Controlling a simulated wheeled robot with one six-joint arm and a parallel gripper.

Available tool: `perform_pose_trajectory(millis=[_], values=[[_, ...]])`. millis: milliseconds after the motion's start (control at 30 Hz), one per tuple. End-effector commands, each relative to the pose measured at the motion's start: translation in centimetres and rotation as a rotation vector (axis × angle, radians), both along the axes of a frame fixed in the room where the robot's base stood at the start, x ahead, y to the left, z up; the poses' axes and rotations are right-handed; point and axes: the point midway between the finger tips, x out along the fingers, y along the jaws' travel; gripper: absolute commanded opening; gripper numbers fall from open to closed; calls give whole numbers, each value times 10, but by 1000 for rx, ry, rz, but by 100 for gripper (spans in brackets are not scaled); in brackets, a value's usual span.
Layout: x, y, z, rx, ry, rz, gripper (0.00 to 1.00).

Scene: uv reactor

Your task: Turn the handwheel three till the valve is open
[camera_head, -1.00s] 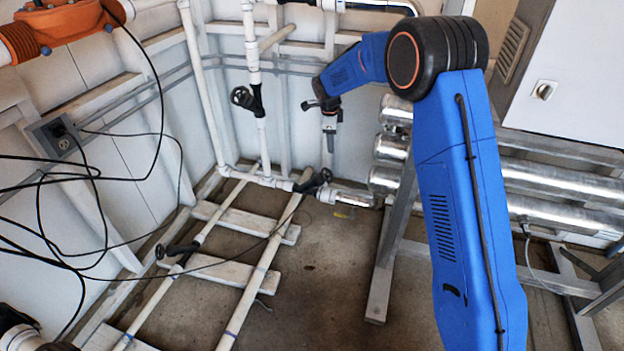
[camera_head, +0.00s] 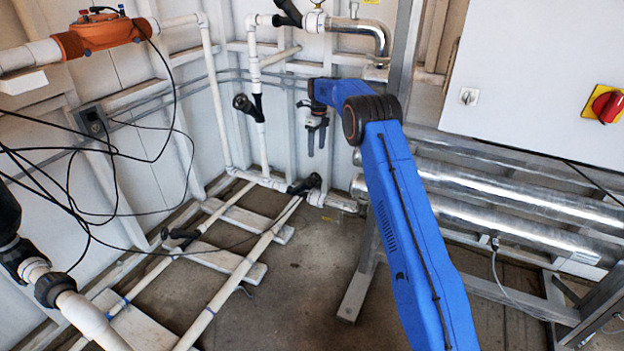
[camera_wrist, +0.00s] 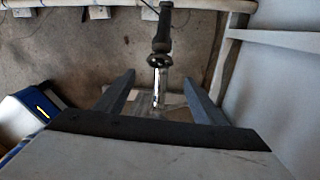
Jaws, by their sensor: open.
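Several black handwheel valves show, and no label tells which is three. One black handwheel (camera_head: 306,184) sits low on the white pipes, just below my gripper (camera_head: 316,150) in the head view. Others are on the upright pipe (camera_head: 246,105) and on the floor pipe (camera_head: 181,235). In the wrist view, a black handwheel (camera_wrist: 159,60) on a black valve body shows ahead, near the line between the fingertips. My gripper (camera_wrist: 158,76) points down, open and empty, with a visible gap to that wheel. Whether the valve is open cannot be told.
Shiny metal tubes (camera_head: 520,195) on a grey frame stand to the right, under a white cabinet (camera_head: 540,80) with a red switch (camera_head: 607,105). Black cables (camera_head: 70,190) hang at the left. White pipes lie on floor planks (camera_head: 225,262). Bare floor lies at front centre.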

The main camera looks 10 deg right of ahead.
Motion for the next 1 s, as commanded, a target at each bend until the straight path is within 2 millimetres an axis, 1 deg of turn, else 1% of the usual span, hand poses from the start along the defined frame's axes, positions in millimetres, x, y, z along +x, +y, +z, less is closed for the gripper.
perform_pose_trajectory(millis=[100, 700, 800, 1000], values=[[-2, 1, -21, 0, 3, 1, 63], [-8, 7, -125, -1, 1, 2, 63], [-9, 8, -137, -1, -1, 2, 63], [-9, 8, -152, 0, -2, 2, 63]])
